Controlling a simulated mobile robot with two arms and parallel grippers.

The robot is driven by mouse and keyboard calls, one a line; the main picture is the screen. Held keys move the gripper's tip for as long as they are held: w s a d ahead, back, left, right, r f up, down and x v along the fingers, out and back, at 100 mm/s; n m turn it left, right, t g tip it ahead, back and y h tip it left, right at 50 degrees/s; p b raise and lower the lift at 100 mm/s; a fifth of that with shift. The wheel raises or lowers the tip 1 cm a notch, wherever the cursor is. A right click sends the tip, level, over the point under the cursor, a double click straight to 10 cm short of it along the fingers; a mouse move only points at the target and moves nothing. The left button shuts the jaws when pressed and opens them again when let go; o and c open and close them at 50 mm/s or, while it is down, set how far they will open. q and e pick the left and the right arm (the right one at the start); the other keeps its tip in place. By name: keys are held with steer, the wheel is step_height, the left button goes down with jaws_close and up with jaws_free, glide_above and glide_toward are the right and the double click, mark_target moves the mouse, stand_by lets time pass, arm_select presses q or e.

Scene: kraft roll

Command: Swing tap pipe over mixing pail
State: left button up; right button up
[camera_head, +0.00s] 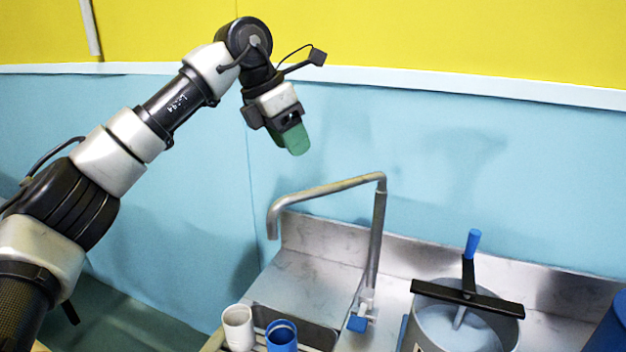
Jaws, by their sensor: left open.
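The tap pipe (322,191) is a grey metal tube on an upright post, with a blue tap handle (357,323) near its foot. Its spout points left and its bent-down end hangs above the counter, near the sink. The mixing pail (419,330) is grey, at the lower right, with pale liquid and a black crossbar over its rim. The pipe's spout is on the side away from the pail. My left gripper (293,139), with green fingertips, is open in the air above and left of the pipe's bend, apart from it. My right gripper is not in view.
A white cup (238,327) and a blue cup (281,336) stand at the front by the sink basin (314,332). A blue-handled stirrer (473,243) rises from the pail. A blue container (610,328) is at the right edge. The wall is close behind the counter.

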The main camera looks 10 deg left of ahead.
arm_select(q)
steer(key=p+x, duration=0.3)
steer(key=x, duration=0.7)
steer(key=shift+a+f, duration=0.2)
jaws_close()
